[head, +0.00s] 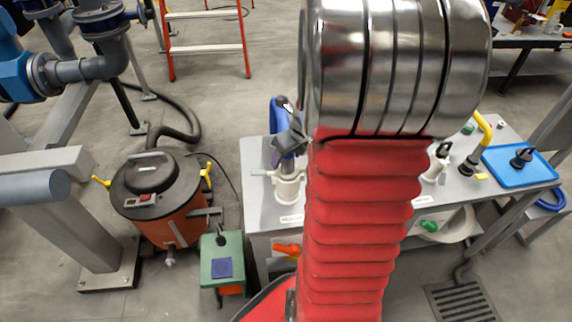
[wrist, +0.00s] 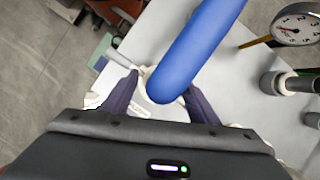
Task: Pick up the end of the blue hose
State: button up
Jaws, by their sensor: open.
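The blue hose (head: 277,118) stands up in a bend above a white holder (head: 287,188) on the grey bench, left of my arm in the head view. In the wrist view the thick blue hose (wrist: 195,50) runs from the top edge down to a rounded lower part between my fingers. My gripper (wrist: 161,95) is open, with one dark finger on each side of the hose. I cannot tell whether either finger touches it. In the head view my gripper (head: 289,138) is at the hose, partly hidden by my arm.
The bench (head: 262,160) also holds a yellow bent pipe (head: 484,128) and a blue tray (head: 517,165) at right. A pressure gauge (wrist: 297,24) shows in the wrist view. An orange drum (head: 160,215) and a green box (head: 223,255) stand left of the bench.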

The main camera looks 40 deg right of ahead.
jog(key=shift+c, duration=0.6)
jog(key=c, duration=1.2)
